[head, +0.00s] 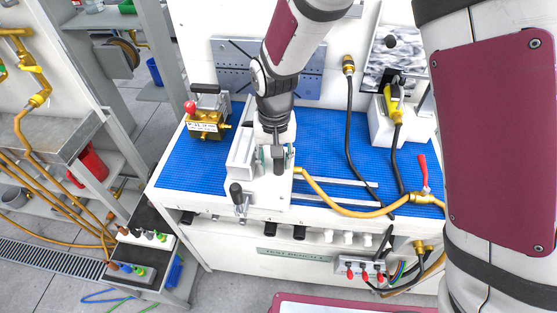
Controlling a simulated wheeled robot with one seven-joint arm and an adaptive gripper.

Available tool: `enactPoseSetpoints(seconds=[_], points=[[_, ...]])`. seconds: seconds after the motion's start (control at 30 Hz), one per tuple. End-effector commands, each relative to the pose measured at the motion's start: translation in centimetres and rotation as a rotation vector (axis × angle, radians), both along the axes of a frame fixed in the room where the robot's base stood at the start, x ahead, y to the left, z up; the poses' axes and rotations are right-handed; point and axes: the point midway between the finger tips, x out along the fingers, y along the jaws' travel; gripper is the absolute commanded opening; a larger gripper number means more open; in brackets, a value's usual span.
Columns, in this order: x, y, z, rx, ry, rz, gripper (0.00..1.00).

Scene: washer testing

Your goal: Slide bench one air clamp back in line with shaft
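The air clamp, which I take to be the white block-shaped unit (242,150), stands on the blue mat of the test bench (330,228). A black-knobbed lever (237,195) is at its front left. My gripper (277,158) points down over the unit's middle, close around a grey upright part. The gripper and wrist hide much of the unit, and I cannot tell whether the fingers touch it. I cannot make out the shaft or whether the clamp lines up with it.
Pale rails (340,182) run right across the blue mat. A yellow hose (350,208) runs along the front edge to a red-handled valve (422,172). A brass unit with a red knob (207,115) stands at left. A black hose (350,125) hangs behind.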

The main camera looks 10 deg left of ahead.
Motion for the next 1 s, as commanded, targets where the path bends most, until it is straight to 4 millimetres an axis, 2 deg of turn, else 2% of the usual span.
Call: enactPoseSetpoints(seconds=[0.23,0.37,0.8,1.0], points=[[0.0,-0.3,0.0,-0.006,0.004,-0.002,0.42],[0.0,-0.3,0.8,-0.005,0.002,-0.002,0.42],[0.0,-0.3,9.1,-0.003,-0.001,-0.002,0.42],[0.0,-0.3,11.4,-0.003,0.001,-0.001,0.42]])
